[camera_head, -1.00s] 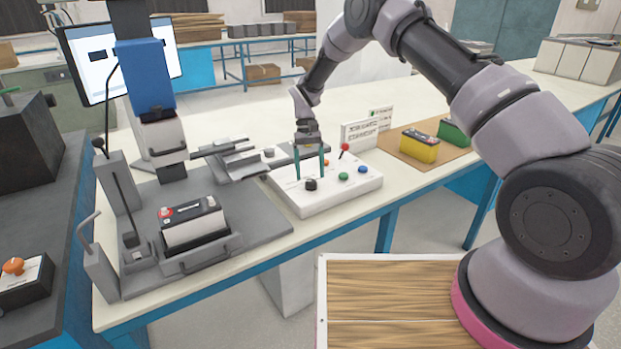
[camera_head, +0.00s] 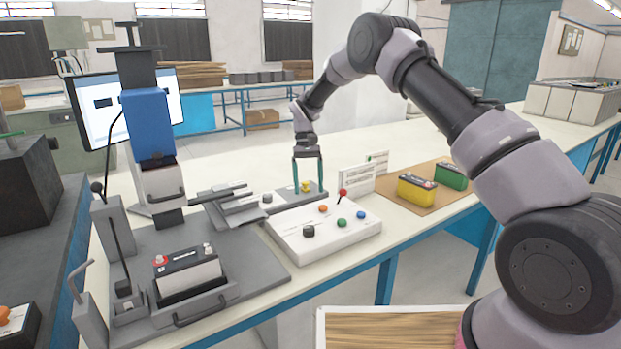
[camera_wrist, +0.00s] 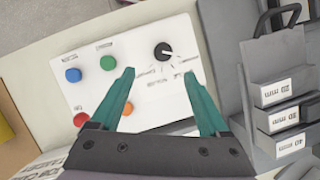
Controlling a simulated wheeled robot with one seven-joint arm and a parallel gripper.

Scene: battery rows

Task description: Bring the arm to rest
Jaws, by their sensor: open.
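My gripper (camera_head: 308,180) is open and empty. In the head view it hangs with its teal fingers pointing down, above the back part of the white control panel (camera_head: 290,235). In the wrist view its two fingertips (camera_wrist: 160,75) are spread apart over the panel. A black knob (camera_wrist: 163,52) shows between and beyond the fingertips, apart from them. My arm is bent high and reaches from the right side to the bench.
A test stand (camera_head: 150,105) with a battery (camera_head: 187,265) in its holder stands left of the panel. A sign (camera_head: 357,178) stands behind the panel. A yellow battery (camera_head: 417,190) and a green battery (camera_head: 451,176) sit on a brown mat to the right. The air above the gripper looks clear.

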